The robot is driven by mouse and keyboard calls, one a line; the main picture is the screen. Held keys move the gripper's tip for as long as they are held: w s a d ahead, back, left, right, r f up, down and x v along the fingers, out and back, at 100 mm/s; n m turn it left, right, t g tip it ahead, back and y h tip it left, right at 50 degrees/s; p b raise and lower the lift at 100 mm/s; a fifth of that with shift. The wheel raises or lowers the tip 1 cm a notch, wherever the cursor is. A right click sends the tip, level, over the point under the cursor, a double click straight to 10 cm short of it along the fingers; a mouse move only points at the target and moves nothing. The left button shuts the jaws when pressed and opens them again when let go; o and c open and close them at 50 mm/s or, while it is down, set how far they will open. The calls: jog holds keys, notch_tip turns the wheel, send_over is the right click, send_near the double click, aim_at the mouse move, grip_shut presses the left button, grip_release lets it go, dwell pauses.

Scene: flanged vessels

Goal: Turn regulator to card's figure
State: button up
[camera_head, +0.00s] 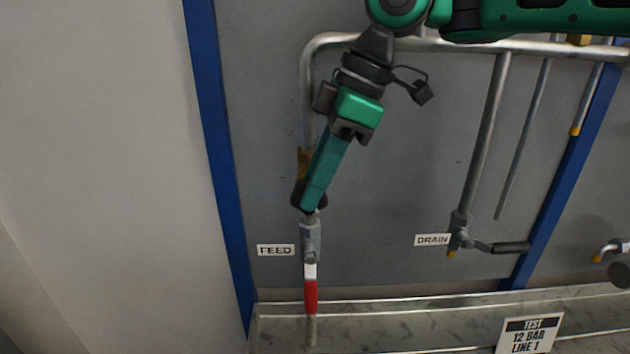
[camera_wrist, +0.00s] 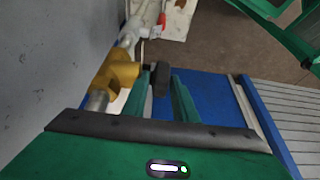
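The card (camera_head: 528,336) at the lower right of the head view reads "TEST 12 BAR LINE 1". The regulator's brass body (camera_wrist: 115,73) sits on the feed pipe by the wall; a bit of the brass also shows in the head view (camera_head: 304,160). Its black knob (camera_wrist: 162,79) stands out from the body, between the fingertips of my gripper (camera_wrist: 161,82). In the head view my gripper (camera_head: 312,200) points down and hides most of the regulator. The two fingers are apart, with the knob filling most of the gap. I cannot tell whether they press on it. No scale figure is readable.
Below the regulator is a grey valve (camera_head: 311,240) with a red handle (camera_head: 310,296) hanging down, beside the FEED label (camera_head: 275,250). A drain valve (camera_head: 460,236) and its DRAIN label (camera_head: 433,240) are to the right. Blue posts (camera_head: 215,130) frame the grey panel.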

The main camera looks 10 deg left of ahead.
jog(key=shift+c, duration=0.4)
grip_shut()
jog(key=shift+a+h, duration=0.1)
jog(key=shift+h, duration=0.4)
jog(key=shift+r, duration=0.1)
jog(key=shift+o, duration=0.4)
grip_release()
